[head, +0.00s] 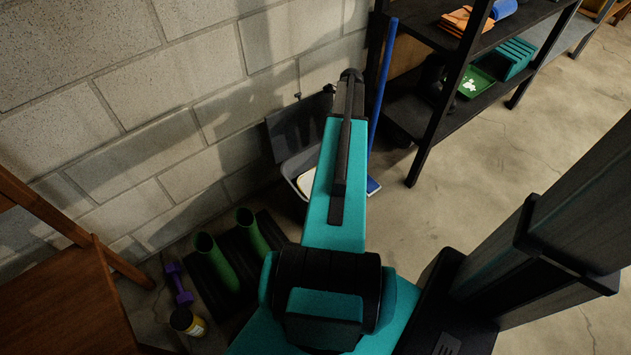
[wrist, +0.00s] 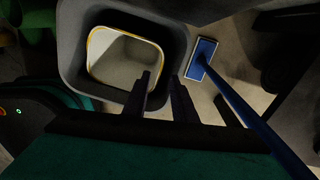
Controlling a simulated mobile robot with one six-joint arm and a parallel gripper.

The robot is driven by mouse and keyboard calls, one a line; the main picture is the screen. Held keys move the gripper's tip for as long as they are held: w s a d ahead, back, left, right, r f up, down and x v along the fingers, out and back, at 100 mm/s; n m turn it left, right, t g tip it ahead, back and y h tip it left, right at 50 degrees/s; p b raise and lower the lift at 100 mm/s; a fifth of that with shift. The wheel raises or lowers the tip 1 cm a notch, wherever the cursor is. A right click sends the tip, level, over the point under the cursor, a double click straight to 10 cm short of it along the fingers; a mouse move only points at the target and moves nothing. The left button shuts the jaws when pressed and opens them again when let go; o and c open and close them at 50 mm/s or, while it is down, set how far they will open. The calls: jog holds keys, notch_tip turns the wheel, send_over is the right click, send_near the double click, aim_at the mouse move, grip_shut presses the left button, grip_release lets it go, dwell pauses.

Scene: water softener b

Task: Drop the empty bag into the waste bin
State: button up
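The waste bin (head: 289,168) is a grey, open-topped bin by the block wall, partly hidden behind my arm in the head view. In the wrist view the bin (wrist: 72,62) lies below and ahead of my gripper. Inside it is a pale, yellow-edged thing (head: 306,181), which looks like the empty bag; it also shows in the wrist view (wrist: 112,56). My gripper (wrist: 159,76) is over the bin's near right part. Its two dark fingers are apart with nothing seen between them. The fingertips are hard to make out in the head view.
A blue-handled floor tool (wrist: 228,88) leans right of the bin, its blue head on the floor. A black shelf (head: 437,130) stands further right. Green tubes (head: 216,262), a purple dumbbell (head: 178,285) and a yellow-labelled jar (head: 188,322) are at lower left, near a wooden chair (head: 60,290).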

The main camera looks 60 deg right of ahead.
jog(key=shift+r, duration=0.15)
notch_tip(320, 180, up, 14)
jog(key=d+p, duration=0.1)
jog(key=p, duration=0.1)
jog(key=shift+f, duration=0.25)
jog(key=shift+s, duration=0.2)
dwell(0.8)
